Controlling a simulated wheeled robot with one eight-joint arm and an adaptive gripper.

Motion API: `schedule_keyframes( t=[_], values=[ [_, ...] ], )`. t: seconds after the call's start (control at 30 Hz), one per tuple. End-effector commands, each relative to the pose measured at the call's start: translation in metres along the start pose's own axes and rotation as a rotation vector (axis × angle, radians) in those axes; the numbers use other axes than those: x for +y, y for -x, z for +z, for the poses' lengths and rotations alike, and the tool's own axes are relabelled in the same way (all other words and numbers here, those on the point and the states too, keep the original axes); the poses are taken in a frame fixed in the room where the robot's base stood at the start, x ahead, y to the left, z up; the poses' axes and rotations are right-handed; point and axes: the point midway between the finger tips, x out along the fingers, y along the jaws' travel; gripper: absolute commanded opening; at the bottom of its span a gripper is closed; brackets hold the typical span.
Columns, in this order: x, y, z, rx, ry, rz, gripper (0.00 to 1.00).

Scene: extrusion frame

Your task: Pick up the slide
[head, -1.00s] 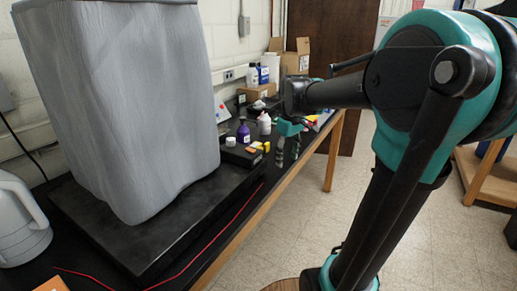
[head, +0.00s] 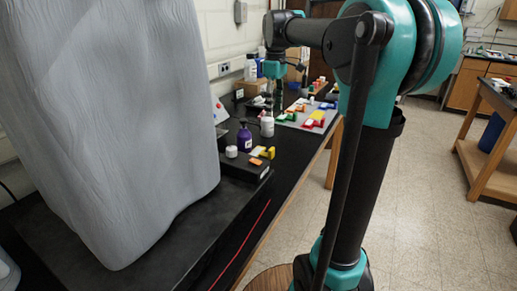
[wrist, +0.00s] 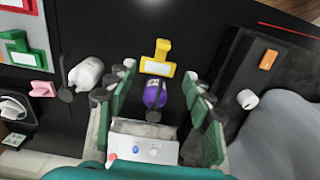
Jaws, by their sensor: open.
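I cannot tell for sure which piece is the slide. A yellow stepped piece with a white label (wrist: 157,59) lies just beyond my fingertips in the wrist view; a yellow piece also shows in the head view (head: 268,152). A small orange piece (head: 256,162) lies on a black block; an orange piece shows at the right of the wrist view (wrist: 268,59). My gripper (wrist: 160,82) is open and empty, with green fingers. A purple bottle (wrist: 154,94) shows between the fingers from above. In the head view my gripper (head: 278,100) points down over the bench.
A white bottle (wrist: 87,73) is left of my fingers. A grey box with buttons (wrist: 145,146) is below them. Red and green pieces lie on a grey board (head: 292,122). A large grey covered object (head: 110,120) fills the head view's left.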

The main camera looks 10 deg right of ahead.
Motion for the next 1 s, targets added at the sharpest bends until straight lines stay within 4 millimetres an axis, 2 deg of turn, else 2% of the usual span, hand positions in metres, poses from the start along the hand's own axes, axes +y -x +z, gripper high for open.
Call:
schedule_keyframes(
  t=[0.17, 0.6, 0.87, 1.0],
  values=[
    [0.000, -0.023, 0.000, 0.000, 0.001, 0.000, 0.52],
    [-0.001, -0.106, 0.000, 0.000, 0.000, 0.000, 0.52],
    [-0.002, -0.124, 0.000, 0.000, 0.000, 0.000, 0.52],
    [-0.006, -0.141, -0.002, 0.000, 0.001, 0.000, 0.52]
  ],
)
